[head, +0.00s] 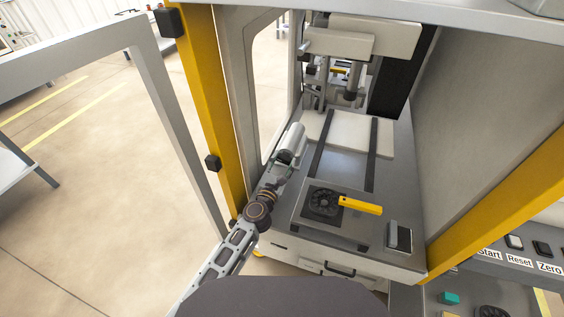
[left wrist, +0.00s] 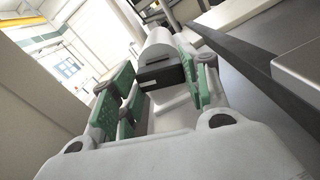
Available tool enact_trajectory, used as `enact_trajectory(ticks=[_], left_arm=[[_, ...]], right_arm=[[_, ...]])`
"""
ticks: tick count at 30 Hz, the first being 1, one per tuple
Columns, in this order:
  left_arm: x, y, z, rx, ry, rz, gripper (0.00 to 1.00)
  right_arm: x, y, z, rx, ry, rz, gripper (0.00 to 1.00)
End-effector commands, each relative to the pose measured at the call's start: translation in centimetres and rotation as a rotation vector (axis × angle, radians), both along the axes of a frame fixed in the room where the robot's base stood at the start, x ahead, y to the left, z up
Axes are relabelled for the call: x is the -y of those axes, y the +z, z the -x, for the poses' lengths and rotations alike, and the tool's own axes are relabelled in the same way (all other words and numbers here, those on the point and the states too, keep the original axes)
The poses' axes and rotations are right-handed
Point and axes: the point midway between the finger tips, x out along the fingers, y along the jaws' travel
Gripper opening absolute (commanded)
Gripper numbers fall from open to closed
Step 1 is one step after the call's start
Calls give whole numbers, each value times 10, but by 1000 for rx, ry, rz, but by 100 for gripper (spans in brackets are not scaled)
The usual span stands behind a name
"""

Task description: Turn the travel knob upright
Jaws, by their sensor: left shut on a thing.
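A black round knob (head: 323,201) with a yellow bar handle (head: 361,205) sits on the raised grey panel near the machine's front. It looks like the travel knob; its handle points right, lying sideways. My left gripper (head: 280,170) is left of and behind this knob, apart from it. In the left wrist view my left gripper (left wrist: 158,95) is shut on a pale rounded part (left wrist: 160,42) with a dark block-shaped end (left wrist: 160,73). This part looks like the silver-white cylinder (head: 292,140) beside the machine's doorway. My right gripper is not in view.
A grey upright block (head: 399,238) stands right of the knob. A yellow post (head: 212,120) and the door frame are close on the left. A control panel with Start, Reset and Zero buttons (head: 515,242) is at lower right. Dark rails (head: 372,155) run behind the knob.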

Motion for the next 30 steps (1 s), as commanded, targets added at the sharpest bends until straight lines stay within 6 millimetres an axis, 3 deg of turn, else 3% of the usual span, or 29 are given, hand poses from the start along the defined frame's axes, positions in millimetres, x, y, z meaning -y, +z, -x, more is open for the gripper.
enact_trajectory(ticks=[15,30], left_arm=[[1,0,0,96,-1,-297,22],[1,-1,1,106,-1,-328,22]], right_arm=[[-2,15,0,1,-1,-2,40],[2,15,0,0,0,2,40]])
